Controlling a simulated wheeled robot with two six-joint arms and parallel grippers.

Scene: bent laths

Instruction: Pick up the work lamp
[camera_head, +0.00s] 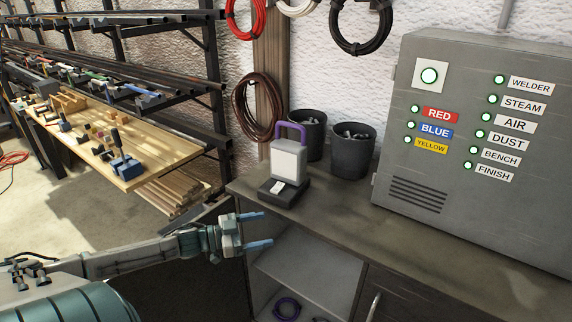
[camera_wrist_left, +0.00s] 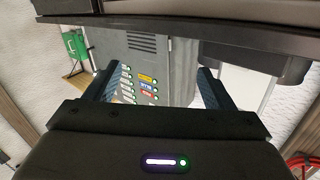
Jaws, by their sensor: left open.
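The work lamp (camera_head: 288,158) is a grey block with a pale front panel and a purple handle. It stands upright in a black base (camera_head: 284,192) near the counter's left end. My left gripper (camera_head: 260,231) is open and empty, in front of the counter's left end, below the lamp and slightly left of it, apart from it. In the left wrist view, which is upside down, my left gripper's fingers (camera_wrist_left: 155,85) are apart. A pale block (camera_wrist_left: 240,85) beyond the right finger there appears to be the lamp. My right gripper is not in view.
Two dark bins (camera_head: 352,150) stand behind and right of the lamp. A grey control cabinet (camera_head: 480,140) with lit buttons fills the counter's right. The counter (camera_head: 330,215) is bare in front of them. A wooden bench (camera_head: 150,165) and racks stand at left.

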